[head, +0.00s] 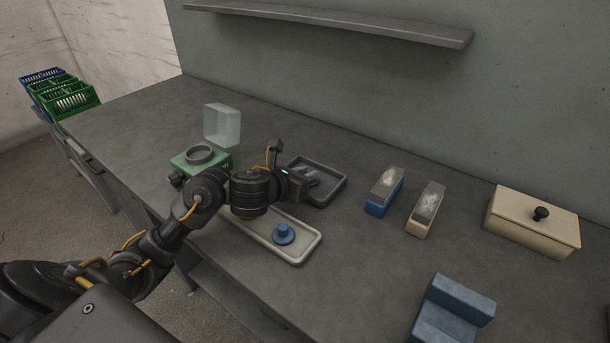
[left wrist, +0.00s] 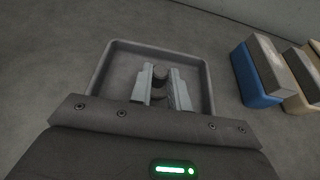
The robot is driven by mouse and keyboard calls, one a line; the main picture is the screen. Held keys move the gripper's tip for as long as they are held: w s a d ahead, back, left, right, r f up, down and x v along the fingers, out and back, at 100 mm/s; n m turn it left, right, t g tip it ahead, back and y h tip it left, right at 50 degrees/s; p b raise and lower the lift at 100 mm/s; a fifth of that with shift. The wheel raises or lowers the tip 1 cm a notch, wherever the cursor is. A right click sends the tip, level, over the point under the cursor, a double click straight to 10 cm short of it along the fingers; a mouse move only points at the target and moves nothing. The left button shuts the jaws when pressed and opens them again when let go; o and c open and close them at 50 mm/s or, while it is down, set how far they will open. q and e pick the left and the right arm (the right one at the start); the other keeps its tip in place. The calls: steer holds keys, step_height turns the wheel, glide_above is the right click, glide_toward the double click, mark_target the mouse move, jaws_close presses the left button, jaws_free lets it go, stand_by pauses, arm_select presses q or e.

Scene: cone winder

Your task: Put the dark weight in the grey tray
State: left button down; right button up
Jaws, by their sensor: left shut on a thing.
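The dark weight (left wrist: 160,75) is a small dark knobbed piece, seen between my left fingers in the left wrist view. My left gripper (left wrist: 161,90) is shut on it, over the grey tray (left wrist: 97,73). I cannot tell whether the weight touches the tray floor. In the head view the grey tray (head: 334,190) lies on the bench, partly behind my left gripper (head: 312,178). The weight is not clearly visible there. My right gripper is not in view.
A cream tray (head: 312,242) with a blue weight (head: 284,233) lies in front. A green device (head: 186,162) and a clear box (head: 222,125) stand left. Blue (head: 379,207) and cream (head: 420,223) blocks, a lidded box (head: 520,236) and a blue stepped block (head: 455,306) are right.

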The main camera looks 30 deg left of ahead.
arm_select(q)
steer(key=c, duration=1.4)
jaws_free()
steer(key=shift+o, duration=0.4)
steer(key=shift+r, duration=0.2)
steer(key=p+v, duration=0.4)
steer(key=v, duration=0.3)
steer(key=shift+s+r, duration=0.15)
steer(key=shift+r, duration=0.05)
steer(key=p+v, duration=0.1)
steer(key=p, duration=0.1)
steer(key=p+v, duration=0.2)
steer(key=shift+s+d, duration=0.1)
steer(key=shift+s, duration=0.25)
steer(key=shift+s+p, duration=0.45)
steer(key=shift+p, duration=0.15)
steer(key=shift+a, duration=0.25)
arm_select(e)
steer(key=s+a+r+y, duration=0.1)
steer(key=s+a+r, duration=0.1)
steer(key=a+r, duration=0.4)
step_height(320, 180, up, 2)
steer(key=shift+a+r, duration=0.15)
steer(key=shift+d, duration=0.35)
